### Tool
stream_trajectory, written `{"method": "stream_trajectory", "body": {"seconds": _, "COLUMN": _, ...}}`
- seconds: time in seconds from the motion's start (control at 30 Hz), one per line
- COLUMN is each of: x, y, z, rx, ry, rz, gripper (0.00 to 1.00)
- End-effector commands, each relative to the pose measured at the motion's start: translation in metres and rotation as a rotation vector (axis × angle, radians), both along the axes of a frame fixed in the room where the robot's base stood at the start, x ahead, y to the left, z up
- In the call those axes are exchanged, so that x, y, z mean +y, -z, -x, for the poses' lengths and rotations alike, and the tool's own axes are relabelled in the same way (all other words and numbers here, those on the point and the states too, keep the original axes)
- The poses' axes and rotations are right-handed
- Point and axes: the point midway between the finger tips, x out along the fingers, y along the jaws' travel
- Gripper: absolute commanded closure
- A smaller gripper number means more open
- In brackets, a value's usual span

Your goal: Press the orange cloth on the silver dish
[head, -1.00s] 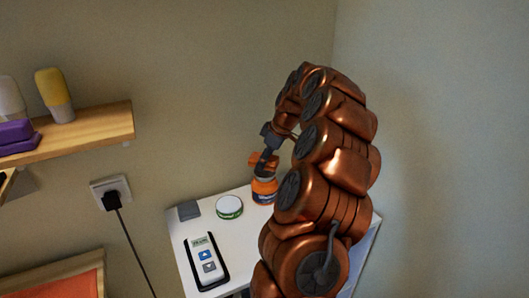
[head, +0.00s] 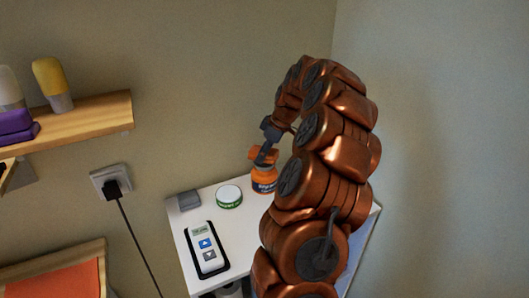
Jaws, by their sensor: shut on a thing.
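My gripper (head: 263,156) is seen from behind my arm at the far end of the white table. It is shut on a small orange piece (head: 257,153), which looks like the orange cloth. The piece shows just above an orange bottle (head: 265,184) with a dark label. I cannot tell whether it touches the bottle or is only in line with it. The fingertips are small and partly covered. I cannot make out a silver dish; my arm hides the right part of the table.
On the white table (head: 222,222) stand a round white-and-green tin (head: 229,196), a grey block (head: 188,200) and a white handheld device (head: 206,249) on a black base. A wooden shelf (head: 85,122) and a wall plug (head: 112,187) with its cable are at left. Walls stand close behind and right.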

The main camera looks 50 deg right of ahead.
Motion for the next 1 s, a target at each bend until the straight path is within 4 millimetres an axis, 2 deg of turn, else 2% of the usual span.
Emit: {"method": "stream_trajectory", "body": {"seconds": 1.0, "x": 0.0001, "y": 0.0100, "z": 0.0000, "rx": 0.000, "ry": 0.000, "rz": 0.000, "gripper": 0.72}}
